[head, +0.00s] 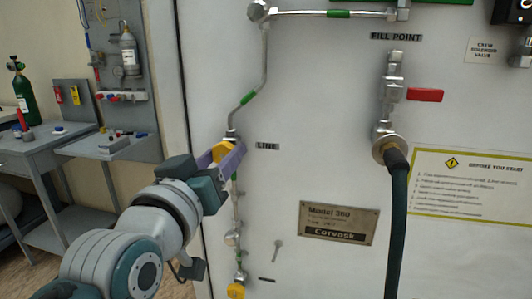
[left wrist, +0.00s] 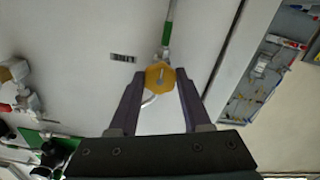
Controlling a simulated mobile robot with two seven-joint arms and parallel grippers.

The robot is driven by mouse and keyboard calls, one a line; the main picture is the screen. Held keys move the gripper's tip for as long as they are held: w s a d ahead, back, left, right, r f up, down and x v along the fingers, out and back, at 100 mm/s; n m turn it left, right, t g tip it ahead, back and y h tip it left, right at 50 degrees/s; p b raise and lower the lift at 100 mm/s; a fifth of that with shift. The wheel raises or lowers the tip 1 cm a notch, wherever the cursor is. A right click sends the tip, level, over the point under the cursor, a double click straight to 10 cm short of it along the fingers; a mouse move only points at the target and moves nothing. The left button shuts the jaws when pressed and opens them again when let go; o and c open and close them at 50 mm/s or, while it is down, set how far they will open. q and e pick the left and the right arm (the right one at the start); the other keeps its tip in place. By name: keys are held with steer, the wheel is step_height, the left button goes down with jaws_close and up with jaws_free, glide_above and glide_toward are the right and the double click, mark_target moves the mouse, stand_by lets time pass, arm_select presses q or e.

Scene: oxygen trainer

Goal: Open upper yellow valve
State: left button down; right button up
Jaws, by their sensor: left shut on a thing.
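The upper yellow valve (head: 222,151) is on the thin pipe beside the LINE label, on the white panel. In the left wrist view the yellow knob (left wrist: 160,75) sits between the two fingertips. My left gripper (head: 227,156) comes in from the lower left and is shut on this knob, its purple fingers hiding part of it. A lower yellow valve (head: 236,291) shows further down the same pipe, cut near the bottom edge. My right gripper is not in view.
A dark hose (head: 397,220) hangs from the fill point fitting, with a red handle (head: 425,95) above. A metal nameplate (head: 338,222) is on the panel. Grey benches (head: 30,155) and a green cylinder (head: 24,95) stand at left. The panel between pipe and hose is mostly flat.

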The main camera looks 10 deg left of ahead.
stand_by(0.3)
arm_select(q)
steer(key=shift+c, duration=1.8)
jaws_free()
steer(key=shift+s, duration=0.15)
steer(key=s+p, duration=0.1)
steer(key=s, duration=0.8)
steer(key=shift+s+a, duration=0.2)
steer(key=shift+s, duration=0.15)
